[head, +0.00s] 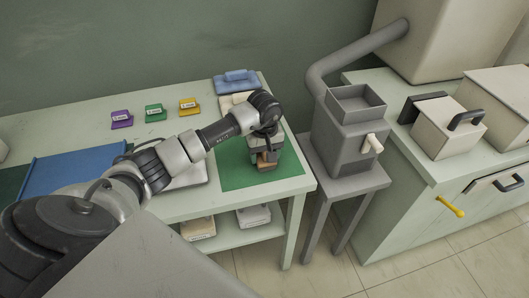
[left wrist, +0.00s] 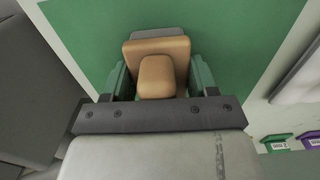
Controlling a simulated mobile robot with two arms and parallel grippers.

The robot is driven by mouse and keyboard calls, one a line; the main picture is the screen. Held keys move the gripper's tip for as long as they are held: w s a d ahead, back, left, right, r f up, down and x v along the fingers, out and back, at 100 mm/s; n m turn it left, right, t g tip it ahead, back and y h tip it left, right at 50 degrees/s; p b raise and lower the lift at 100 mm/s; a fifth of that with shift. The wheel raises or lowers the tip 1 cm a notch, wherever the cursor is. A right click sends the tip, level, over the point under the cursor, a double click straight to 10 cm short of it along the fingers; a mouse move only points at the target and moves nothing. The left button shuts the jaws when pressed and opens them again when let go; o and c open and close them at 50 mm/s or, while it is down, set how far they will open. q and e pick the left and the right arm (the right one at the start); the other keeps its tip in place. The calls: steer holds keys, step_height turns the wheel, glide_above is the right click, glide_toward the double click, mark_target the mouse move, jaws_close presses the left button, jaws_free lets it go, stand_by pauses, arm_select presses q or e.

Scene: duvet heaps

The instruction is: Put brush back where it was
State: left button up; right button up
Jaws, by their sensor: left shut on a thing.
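My left gripper (head: 266,148) is over the green mat (head: 235,177) at the right end of the table and points down. It is shut on the brush (head: 267,159), a tan, wood-coloured piece. In the left wrist view the brush (left wrist: 158,74) shows as a wide tan block with a narrower raised part, between the two fingers of the gripper (left wrist: 158,85). Green mat (left wrist: 75,35) lies behind it. Whether the brush touches the mat or hangs just above it I cannot tell. Its underside is hidden. My right gripper is not in view.
Purple (head: 122,120), green (head: 155,112) and yellow (head: 189,106) labelled holders stand at the table's back. A blue item (head: 237,82) lies at the back right. A grey hopper box (head: 345,135) on a stand is right of the table. A blue panel (head: 70,172) lies left.

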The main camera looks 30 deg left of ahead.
arm_select(q)
steer(key=shift+f, duration=0.2)
steer(key=o, duration=0.9)
steer(key=shift+r, duration=0.1)
steer(key=shift+r, duration=0.15)
step_height(320, 180, up, 12)
steer(key=shift+b, duration=0.75)
